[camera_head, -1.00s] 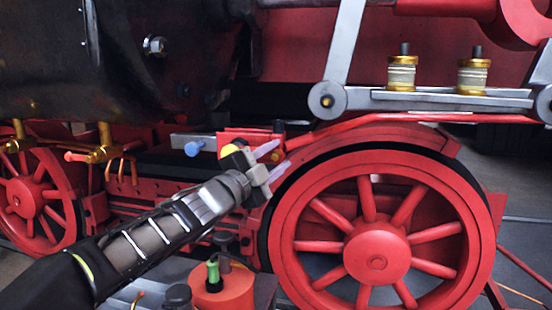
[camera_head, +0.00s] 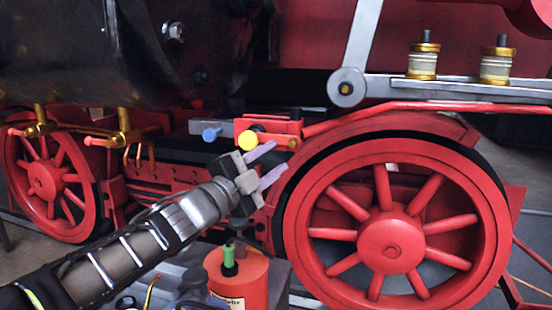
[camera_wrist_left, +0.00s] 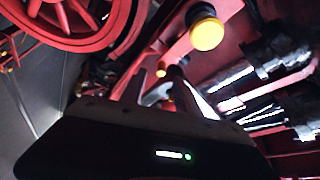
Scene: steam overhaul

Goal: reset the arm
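My left gripper (camera_head: 268,166) reaches in from the lower left in the head view. Its two pale fingers are spread apart with nothing between them, just left of the big red spoked wheel (camera_head: 388,240). A yellow round knob (camera_head: 248,140) on a red block (camera_head: 272,130) shows just above the gripper. In the left wrist view the yellow knob (camera_wrist_left: 207,34) is beyond the fingers (camera_wrist_left: 160,95), which hold nothing that I can see. My right gripper is in neither view.
A blue-capped grey rod (camera_head: 211,134) is left of the yellow knob. A red can (camera_head: 237,279) with a green-topped item stands below the gripper. A second red wheel (camera_head: 45,180) is at the left. Two brass-capped cylinders (camera_head: 422,62) (camera_head: 495,64) sit on a grey bar.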

